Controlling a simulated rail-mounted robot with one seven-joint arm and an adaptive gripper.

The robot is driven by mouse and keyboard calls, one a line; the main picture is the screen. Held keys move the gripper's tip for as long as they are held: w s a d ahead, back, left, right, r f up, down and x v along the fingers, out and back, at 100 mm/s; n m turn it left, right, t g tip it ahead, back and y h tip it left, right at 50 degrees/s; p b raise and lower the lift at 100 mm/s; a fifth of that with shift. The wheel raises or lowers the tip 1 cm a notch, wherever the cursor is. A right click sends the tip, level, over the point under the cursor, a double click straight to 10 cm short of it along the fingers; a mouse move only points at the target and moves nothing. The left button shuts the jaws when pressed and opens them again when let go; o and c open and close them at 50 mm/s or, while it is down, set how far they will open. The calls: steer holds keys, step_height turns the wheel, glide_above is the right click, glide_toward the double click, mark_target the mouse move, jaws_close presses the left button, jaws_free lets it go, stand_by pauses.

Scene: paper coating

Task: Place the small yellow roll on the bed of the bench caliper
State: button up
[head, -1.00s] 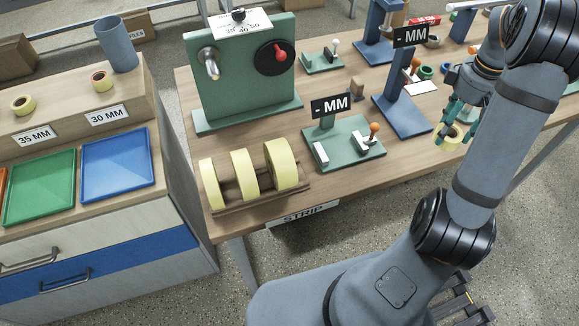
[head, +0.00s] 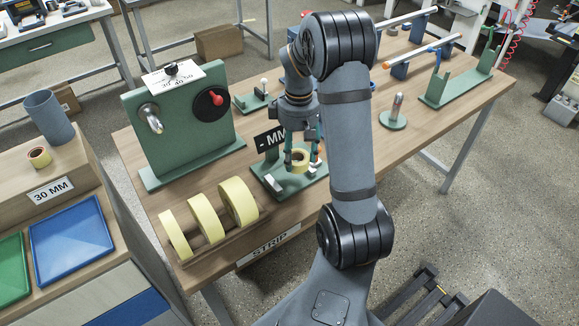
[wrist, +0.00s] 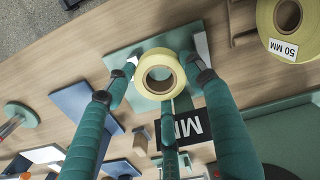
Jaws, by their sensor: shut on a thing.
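My gripper (head: 301,162) is shut on the small yellow roll (head: 299,155). In the wrist view the roll (wrist: 160,57) sits between the fingertips with its hole facing the camera. The bench caliper (head: 289,187) is a green plate with a white jaw block, an orange-knobbed lever and a black "- MM" sign. My gripper and the roll are over this plate. In the wrist view the green plate (wrist: 121,58) shows behind the roll. I cannot tell whether the roll touches the bed. The fingers hide part of the lever and sign.
Large yellow rolls (head: 204,216) stand on a wooden rack left of the caliper. A green stand with a red knob (head: 216,98) is behind them. A rod on a round green base (head: 394,118) stands to the right. The table's front right is clear.

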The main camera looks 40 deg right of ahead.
steer(key=shift+w+a+f, duration=0.5)
steer(key=shift+a, duration=0.15)
steer(key=shift+w+a+f, duration=0.1)
steer(key=shift+f, duration=1.95)
steer(key=shift+f, duration=0.2)
steer(key=o, duration=1.1)
steer(key=shift+o, duration=0.2)
steer(key=shift+r, duration=0.15)
step_height(320, 180, up, 12)
steer(key=p, duration=0.1)
